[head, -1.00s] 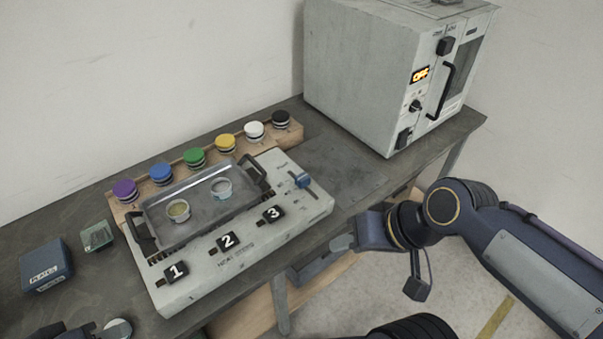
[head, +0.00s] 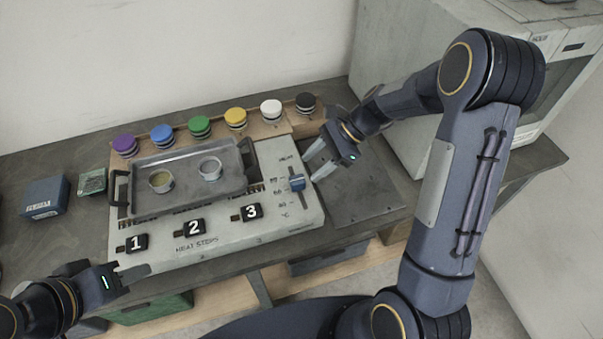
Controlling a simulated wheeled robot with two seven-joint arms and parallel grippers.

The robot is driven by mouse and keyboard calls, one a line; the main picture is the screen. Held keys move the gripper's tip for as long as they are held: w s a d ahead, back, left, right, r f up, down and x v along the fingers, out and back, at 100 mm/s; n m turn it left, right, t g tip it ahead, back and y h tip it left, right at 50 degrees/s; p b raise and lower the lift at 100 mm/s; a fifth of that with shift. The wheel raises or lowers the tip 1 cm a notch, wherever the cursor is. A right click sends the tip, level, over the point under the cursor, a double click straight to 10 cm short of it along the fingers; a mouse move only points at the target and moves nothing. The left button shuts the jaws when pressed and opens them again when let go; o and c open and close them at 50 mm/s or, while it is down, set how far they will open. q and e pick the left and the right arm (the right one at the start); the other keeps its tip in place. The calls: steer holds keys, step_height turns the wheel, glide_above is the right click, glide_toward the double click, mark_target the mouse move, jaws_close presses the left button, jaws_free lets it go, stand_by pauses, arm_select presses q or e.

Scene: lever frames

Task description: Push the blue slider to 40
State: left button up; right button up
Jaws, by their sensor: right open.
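The blue slider (head: 297,183) sits in a short slot at the right end of the grey heat-step panel (head: 215,252). Small scale marks run along its left side; they are too small to read surely. My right gripper (head: 315,164) is open and empty, just beyond and to the right of the slider, its pale fingers pointing left over the panel's right edge. I see no clear contact with the slider. My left gripper (head: 138,272) is by the panel's front left corner, far from the slider; its jaw opening is unclear.
A metal tray (head: 190,205) with two small dishes lies on the panel. Black blocks numbered 1, 2 and 3 line the front. Several coloured knobs stand behind. A grey oven (head: 400,50) is at back right. A dark plate (head: 360,200) lies right of the panel.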

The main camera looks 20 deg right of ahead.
mark_target(298, 179)
steer(key=x, duration=0.6)
steer(key=shift+a+f+p, duration=0.25)
steer(key=shift+a+p, duration=0.05)
steer(key=shift+a, duration=0.05)
jaws_close()
